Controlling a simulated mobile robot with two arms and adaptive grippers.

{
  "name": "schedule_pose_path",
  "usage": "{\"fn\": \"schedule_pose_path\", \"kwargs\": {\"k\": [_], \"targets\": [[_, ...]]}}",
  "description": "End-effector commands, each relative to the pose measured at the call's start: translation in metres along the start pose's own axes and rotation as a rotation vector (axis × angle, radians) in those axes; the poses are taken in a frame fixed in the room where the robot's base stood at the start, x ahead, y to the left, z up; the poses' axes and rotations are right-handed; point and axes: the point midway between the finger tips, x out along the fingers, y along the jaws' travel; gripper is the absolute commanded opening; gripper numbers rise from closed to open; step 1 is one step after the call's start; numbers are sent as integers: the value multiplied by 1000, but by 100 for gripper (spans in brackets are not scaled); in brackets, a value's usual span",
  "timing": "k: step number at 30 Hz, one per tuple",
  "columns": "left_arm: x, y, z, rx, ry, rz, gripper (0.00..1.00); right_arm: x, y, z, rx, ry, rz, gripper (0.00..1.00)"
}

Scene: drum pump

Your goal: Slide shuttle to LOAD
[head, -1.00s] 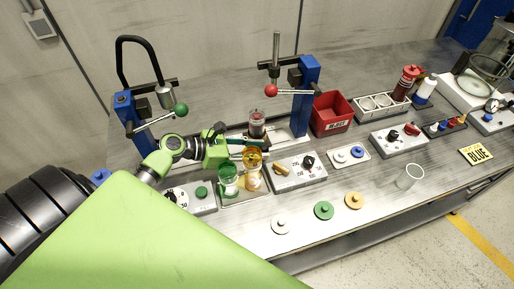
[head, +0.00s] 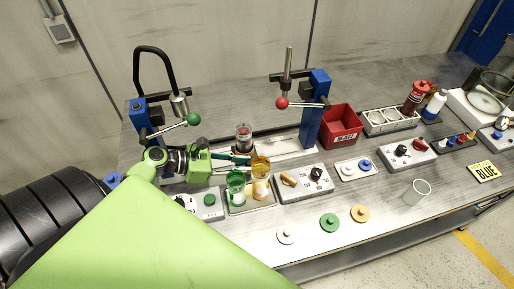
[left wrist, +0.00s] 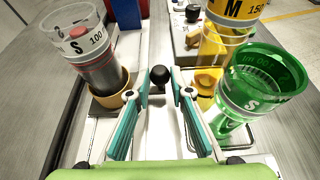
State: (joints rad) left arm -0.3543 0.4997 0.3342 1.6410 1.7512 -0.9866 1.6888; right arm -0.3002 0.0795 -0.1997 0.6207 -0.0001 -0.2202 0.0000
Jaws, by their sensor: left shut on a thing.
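The shuttle carries a clear cup with dark and red contents (head: 244,138), on the white rail (head: 290,151) between two blue press posts. In the left wrist view, the cup (left wrist: 85,50) is marked S 100 and sits in a tan ring (left wrist: 112,92). My left gripper (left wrist: 159,92) has its teal fingers on either side of the shuttle's black knob (left wrist: 160,74), shut on it. In the head view, my left gripper (head: 236,159) is just in front of the cup. I cannot read a LOAD mark. My right gripper is not in view.
A green cup (head: 236,183) and a yellow cup (head: 260,170) stand on a tray close to the gripper. The left post (head: 139,118) has a green-ball lever (head: 194,119); the right post (head: 318,100) has a red-ball lever (head: 282,103). A red bin (head: 340,128) stands at right.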

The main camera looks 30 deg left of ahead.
Motion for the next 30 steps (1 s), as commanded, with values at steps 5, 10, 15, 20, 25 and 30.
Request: {"fn": "schedule_pose_path", "kwargs": {"k": [5, 10, 15, 20, 25, 30], "targets": [[-16, -1, -7, 0, 1, 0, 0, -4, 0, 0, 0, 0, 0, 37], [-19, 0, -8, 1, -1, 1, 0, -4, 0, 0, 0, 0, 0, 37], [-18, 0, -7, 1, -1, 1, 0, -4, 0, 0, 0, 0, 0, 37], [-18, 0, -7, 1, -2, 1, 27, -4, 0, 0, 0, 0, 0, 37], [-18, 0, -7, 1, -2, 1, 27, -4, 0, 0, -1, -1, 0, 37], [-18, 0, -7, 1, -2, 1, 27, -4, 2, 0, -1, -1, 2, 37]]}}
